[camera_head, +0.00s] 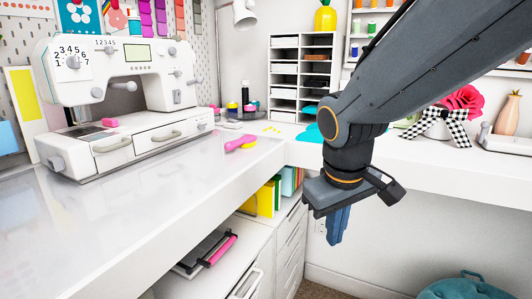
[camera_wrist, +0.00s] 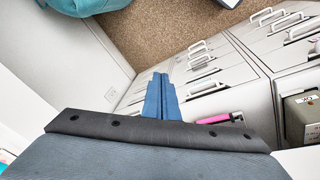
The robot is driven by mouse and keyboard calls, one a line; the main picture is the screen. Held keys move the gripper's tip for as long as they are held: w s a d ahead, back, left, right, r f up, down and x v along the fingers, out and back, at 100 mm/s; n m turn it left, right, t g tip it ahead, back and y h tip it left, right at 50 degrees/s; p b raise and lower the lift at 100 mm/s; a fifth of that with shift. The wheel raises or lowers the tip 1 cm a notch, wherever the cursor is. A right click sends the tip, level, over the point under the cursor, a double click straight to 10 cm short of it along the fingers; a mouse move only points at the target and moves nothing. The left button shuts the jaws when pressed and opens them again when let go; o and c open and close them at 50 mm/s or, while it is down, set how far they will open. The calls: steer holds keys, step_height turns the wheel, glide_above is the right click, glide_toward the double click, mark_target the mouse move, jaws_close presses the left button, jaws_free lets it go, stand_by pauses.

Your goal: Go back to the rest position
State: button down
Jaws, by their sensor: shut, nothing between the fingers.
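My gripper (camera_head: 338,228) hangs at the end of my dark grey arm in the head view, pointing down in front of the corner of the white worktop. Its blue fingers are shut against each other with nothing between them. In the wrist view the shut fingers (camera_wrist: 161,97) point down toward the white drawer fronts and the floor. The gripper appears apart from everything around it.
A white sewing machine (camera_head: 125,95) stands on the left worktop (camera_head: 110,215). A pink tool (camera_head: 241,143) lies near the corner. White drawers (camera_wrist: 215,75) are below. Brown carpet (camera_wrist: 165,35) is clear.

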steer(key=s+f+m+g+y, duration=0.1)
steer(key=s+f+m+g, duration=0.3)
steer(key=s, duration=0.6)
steer(key=d+r+t+p, duration=0.1)
steer(key=d+r+p, duration=0.4)
steer(key=p, duration=0.8)
steer(key=shift+d+r+m, duration=0.25)
steer(key=shift+d+m, duration=0.05)
steer(key=shift+d, duration=0.05)
